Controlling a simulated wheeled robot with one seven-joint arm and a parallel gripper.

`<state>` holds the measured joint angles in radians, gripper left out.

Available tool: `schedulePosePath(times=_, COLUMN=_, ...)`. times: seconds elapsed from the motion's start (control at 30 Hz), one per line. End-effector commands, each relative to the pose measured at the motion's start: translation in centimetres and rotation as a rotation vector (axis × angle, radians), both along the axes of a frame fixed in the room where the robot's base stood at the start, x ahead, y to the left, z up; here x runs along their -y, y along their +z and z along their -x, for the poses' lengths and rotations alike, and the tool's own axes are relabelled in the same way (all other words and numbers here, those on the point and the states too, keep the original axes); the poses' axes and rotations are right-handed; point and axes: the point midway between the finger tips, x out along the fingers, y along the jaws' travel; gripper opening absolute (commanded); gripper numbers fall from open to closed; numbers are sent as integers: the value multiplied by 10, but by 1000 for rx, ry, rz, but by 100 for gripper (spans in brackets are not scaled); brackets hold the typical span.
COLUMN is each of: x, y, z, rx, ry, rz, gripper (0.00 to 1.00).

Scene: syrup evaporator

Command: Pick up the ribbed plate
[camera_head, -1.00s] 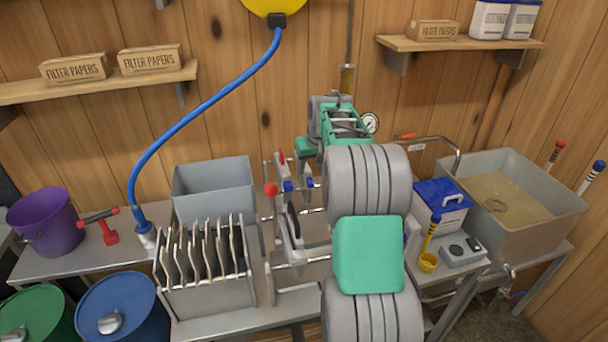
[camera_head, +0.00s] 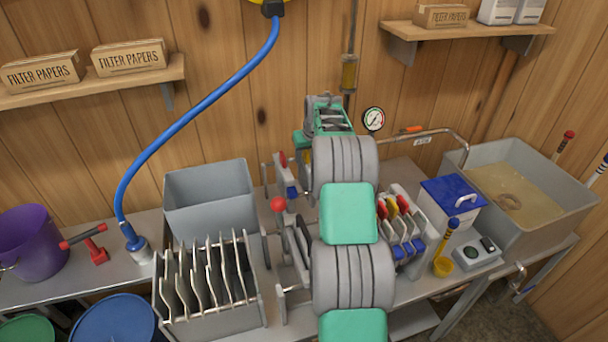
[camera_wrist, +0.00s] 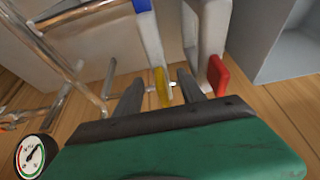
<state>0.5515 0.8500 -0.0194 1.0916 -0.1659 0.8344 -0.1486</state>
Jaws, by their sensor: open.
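My gripper (camera_wrist: 160,82) is open, with its two dark fingers pointing at the filter press plates. In the wrist view, a pale plate with a red tab (camera_wrist: 216,75) is by the right finger. A yellow tab (camera_wrist: 162,88) shows between the fingers, and a pale plate with a blue tab (camera_wrist: 142,5) is above it. No plate is visibly gripped. In the head view, my arm covers the middle of the press and hides my fingertips. Press plates with red, yellow and blue tabs (camera_head: 404,226) show right of the arm. I cannot tell which plate is ribbed.
A rack of wavy-edged plates (camera_head: 208,318) stands front left, before an empty grey bin (camera_head: 212,217).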

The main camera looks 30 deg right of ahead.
Motion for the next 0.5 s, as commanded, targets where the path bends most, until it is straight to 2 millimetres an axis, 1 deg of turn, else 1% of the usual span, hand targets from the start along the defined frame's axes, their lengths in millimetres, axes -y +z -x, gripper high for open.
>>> schedulePosePath(times=0.2, x=2, y=-33, z=-14, rx=-3, ry=0, rz=-2, gripper=47)
schedulePosePath(times=0.3, x=2, y=-40, z=-17, rx=-1, ry=2, rz=0, gripper=47)
schedulePosePath(times=0.47, x=1, y=-41, z=-18, rx=-1, ry=3, rz=0, gripper=47)
schedulePosePath(times=0.5, x=1, y=-41, z=-18, rx=-1, ry=3, rz=0, gripper=46)
